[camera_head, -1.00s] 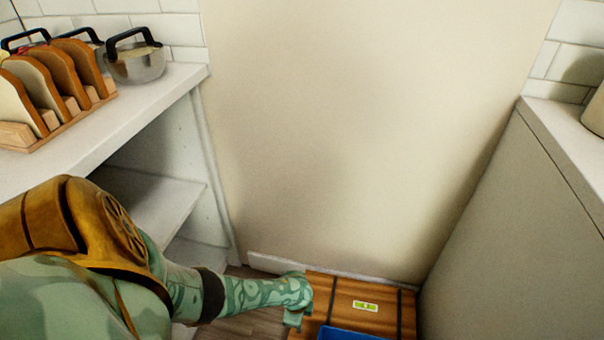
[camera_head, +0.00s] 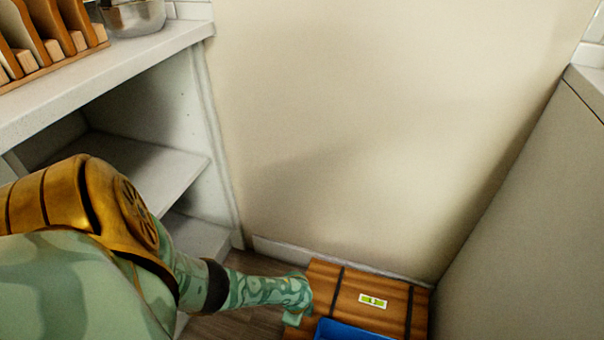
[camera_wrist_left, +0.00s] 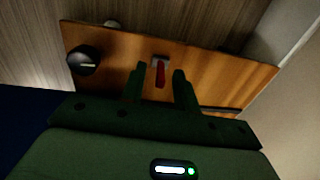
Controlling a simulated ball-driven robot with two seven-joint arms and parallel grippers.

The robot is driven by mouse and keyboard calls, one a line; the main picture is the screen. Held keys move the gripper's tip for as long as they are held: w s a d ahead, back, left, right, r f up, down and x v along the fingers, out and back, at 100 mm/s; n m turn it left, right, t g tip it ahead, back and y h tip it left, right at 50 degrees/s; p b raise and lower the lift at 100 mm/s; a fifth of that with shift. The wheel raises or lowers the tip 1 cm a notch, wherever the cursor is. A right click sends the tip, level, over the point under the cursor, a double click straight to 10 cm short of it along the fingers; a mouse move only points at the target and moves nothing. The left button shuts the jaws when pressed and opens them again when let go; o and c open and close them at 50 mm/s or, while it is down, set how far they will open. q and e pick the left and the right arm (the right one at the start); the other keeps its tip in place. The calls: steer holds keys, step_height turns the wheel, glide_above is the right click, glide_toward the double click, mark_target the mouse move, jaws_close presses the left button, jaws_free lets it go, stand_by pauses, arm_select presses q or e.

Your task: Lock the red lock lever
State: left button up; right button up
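The red lock lever (camera_wrist_left: 160,74) shows in the left wrist view, on the face of a wooden box (camera_wrist_left: 220,77). It hangs from a pale mount and points down in that picture. My left gripper (camera_wrist_left: 159,71) is open, with one green finger on each side of the lever; I cannot tell whether either touches it. In the head view my left gripper (camera_head: 294,317) is beside the left edge of the wooden box (camera_head: 350,284). The lever is hidden there. My right gripper is in neither view.
A black knob (camera_wrist_left: 84,60) sits left of the lever. The box top carries a green-and-white label (camera_head: 373,300), dark straps and a blue object (camera_head: 345,331). White shelving (camera_head: 160,168) stands left, a grey cabinet (camera_head: 530,220) right, and a bare wall behind.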

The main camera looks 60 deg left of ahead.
arm_select(q)
jaws_close()
